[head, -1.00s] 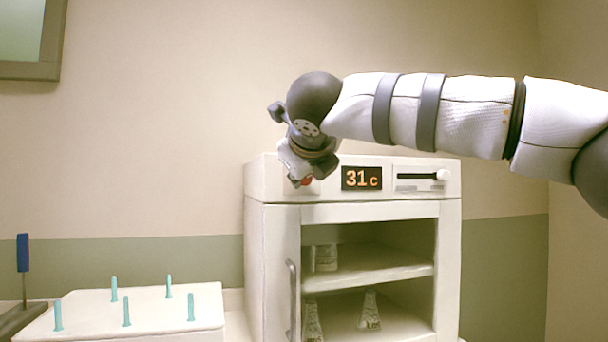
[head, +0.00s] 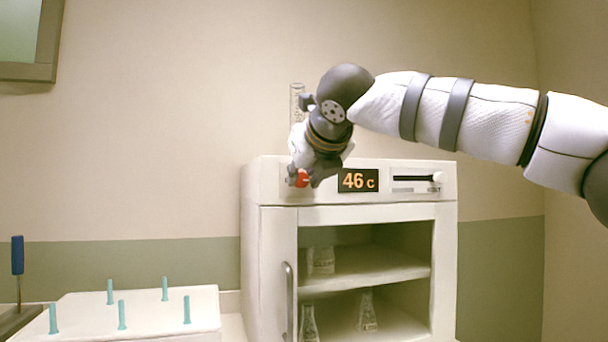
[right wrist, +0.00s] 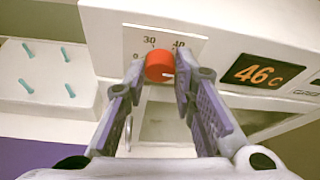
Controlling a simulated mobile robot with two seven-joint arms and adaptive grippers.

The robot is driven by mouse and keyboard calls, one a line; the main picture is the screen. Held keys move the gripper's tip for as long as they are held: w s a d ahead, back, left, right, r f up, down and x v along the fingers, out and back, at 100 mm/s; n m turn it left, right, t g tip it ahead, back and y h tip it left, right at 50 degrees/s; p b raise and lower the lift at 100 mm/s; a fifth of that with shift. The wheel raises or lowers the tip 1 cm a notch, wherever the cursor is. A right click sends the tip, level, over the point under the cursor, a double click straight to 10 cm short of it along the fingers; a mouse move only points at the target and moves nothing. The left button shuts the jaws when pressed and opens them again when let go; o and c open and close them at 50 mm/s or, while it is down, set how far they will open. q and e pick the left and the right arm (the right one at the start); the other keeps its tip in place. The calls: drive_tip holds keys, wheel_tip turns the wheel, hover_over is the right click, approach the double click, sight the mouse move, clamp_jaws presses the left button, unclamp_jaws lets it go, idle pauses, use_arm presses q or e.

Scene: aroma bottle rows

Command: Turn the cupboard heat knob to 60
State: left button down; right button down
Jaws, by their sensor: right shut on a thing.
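The white cupboard (head: 270,245) stands right of centre in the head view. Its red heat knob (head: 302,179) is on the upper front panel, partly hidden by my right gripper (head: 313,178). In the right wrist view the knob (right wrist: 159,66) sits between the two fingertips of the right gripper (right wrist: 160,78), which is shut on it. Scale marks 30 and 40 show above the knob; other marks are hidden or hard to read. The display (head: 358,180) reads 46 c, and it also reads 46 in the right wrist view (right wrist: 258,73). My left gripper is not in view.
A slider (head: 416,178) is right of the display. Glass flasks (head: 366,310) stand on the cupboard shelves behind the open front. A white peg board (head: 200,305) with several teal pegs is at the lower left. A tall glass cylinder (head: 297,100) shows behind the gripper.

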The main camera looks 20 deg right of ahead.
drive_tip(key=c, duration=1.3)
unclamp_jaws()
drive_tip(key=v, duration=1.2)
